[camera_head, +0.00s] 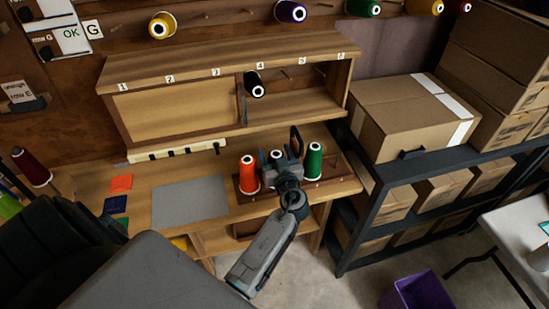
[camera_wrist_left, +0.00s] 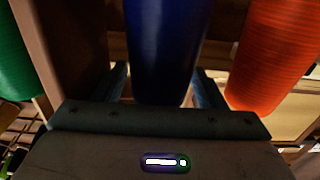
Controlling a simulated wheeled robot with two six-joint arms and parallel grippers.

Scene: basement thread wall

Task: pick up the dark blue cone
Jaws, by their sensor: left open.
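The dark blue cone (camera_wrist_left: 165,45) stands large in the middle of the left wrist view, between the two fingers of my left gripper (camera_wrist_left: 162,88). The jaws are open, with a finger on each side of the cone; I cannot tell whether either touches it. In the head view, my left gripper (camera_head: 284,160) is at the wooden cone rack and hides most of the blue cone; its pale top (camera_head: 277,154) shows. My right gripper is not in view.
An orange cone (camera_head: 248,176) stands close left of the gripper and a green cone (camera_head: 314,162) close right, on the same wooden rack (camera_head: 338,188). A black cone (camera_head: 255,88) hangs on the shelf above. A grey mat (camera_head: 190,202) lies clear at left.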

